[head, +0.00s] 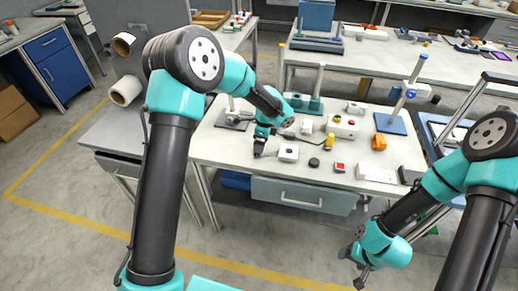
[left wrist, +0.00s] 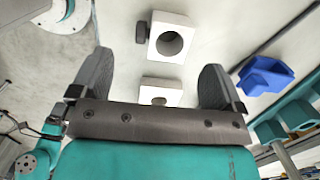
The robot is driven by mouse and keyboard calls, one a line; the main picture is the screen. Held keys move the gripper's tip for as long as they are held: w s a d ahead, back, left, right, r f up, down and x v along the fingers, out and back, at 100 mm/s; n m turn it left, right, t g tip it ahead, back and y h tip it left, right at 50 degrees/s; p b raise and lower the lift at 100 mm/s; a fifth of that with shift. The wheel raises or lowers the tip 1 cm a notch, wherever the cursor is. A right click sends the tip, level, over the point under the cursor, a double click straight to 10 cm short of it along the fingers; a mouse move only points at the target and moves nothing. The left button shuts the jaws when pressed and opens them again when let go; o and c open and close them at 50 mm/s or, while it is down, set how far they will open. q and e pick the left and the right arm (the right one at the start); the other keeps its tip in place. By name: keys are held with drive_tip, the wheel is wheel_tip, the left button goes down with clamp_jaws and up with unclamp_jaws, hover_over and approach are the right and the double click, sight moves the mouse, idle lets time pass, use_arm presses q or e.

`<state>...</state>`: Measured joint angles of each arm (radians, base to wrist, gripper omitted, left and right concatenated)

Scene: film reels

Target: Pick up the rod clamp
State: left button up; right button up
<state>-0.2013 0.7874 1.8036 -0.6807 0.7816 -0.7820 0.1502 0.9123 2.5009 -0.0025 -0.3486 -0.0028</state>
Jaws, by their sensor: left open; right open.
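Two white blocks with dark knobs look like rod clamps. One white block (left wrist: 184,24) shows a round dark hole and a knob at its side in the left wrist view. The other white block (left wrist: 160,97) shows between and beyond my left fingers, partly hidden by the gripper body. In the head view a white block with a dark top (head: 288,152) stands on the table just right of my left gripper. My left gripper (left wrist: 157,62) is open and empty, low over the table; it also shows in the head view (head: 260,150). My right gripper (head: 358,264) is open and empty, off the table's front.
The white table (head: 222,150) also bears a yellow-capped bottle (head: 330,141), an orange piece (head: 379,142), a red-topped piece (head: 340,167), a dark disc (head: 314,162) and a blue stand (head: 390,124). A blue bin (left wrist: 264,74) shows in the left wrist view.

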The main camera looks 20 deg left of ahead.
use_arm(q)
drive_tip(key=shift+a+f, duration=0.2)
drive_tip(key=shift+f, duration=0.65)
drive_tip(key=shift+a+f, duration=0.2)
drive_tip(key=shift+f, duration=0.65)
drive_tip(key=shift+a+f, duration=0.2)
drive_tip(key=shift+f, duration=0.65)
drive_tip(key=shift+c, duration=0.2)
drive_tip(key=c, duration=1)
